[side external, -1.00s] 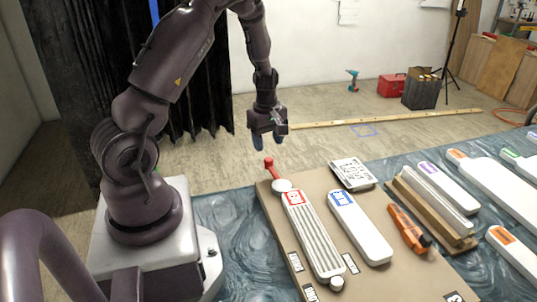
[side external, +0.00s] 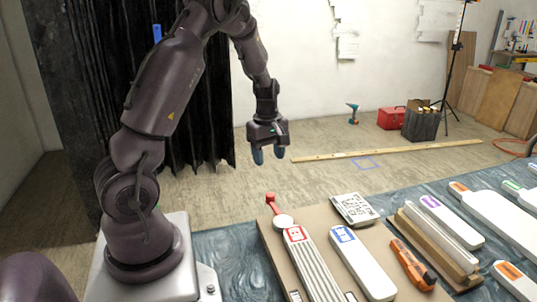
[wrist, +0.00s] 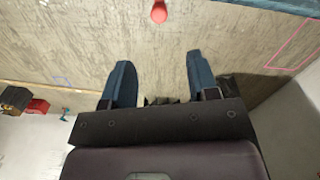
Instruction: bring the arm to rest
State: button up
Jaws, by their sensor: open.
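My gripper (side external: 268,156) hangs in the air with its two blue fingers pointing down, apart and empty. In the side view it appears above and behind the red-knobbed lever (side external: 272,201) at the back left of the tan board (side external: 323,217). In the wrist view my gripper (wrist: 158,64) shows both fingers spread with nothing between them. The red knob (wrist: 159,12) shows at the top edge of that view, clear of the fingertips.
On the board are a white ribbed bar with a red label (side external: 311,262), a white bar with a blue label (side external: 361,262), an orange-and-black tool (side external: 412,264) and a printed card (side external: 354,209). More white pieces (side external: 447,219) lie right. The air around my gripper is clear.

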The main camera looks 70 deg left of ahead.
jog(key=s+d+r+m+t, duration=0.2)
jog(key=s+d+r+m, duration=0.3)
jog(key=d+r+m, duration=0.4)
jog(key=s+d+r+m+t, duration=0.3)
jog(key=d+r+m, duration=0.6)
jog(key=d, duration=0.7)
jog(key=s+m, duration=0.2)
jog(key=shift+m, duration=0.4)
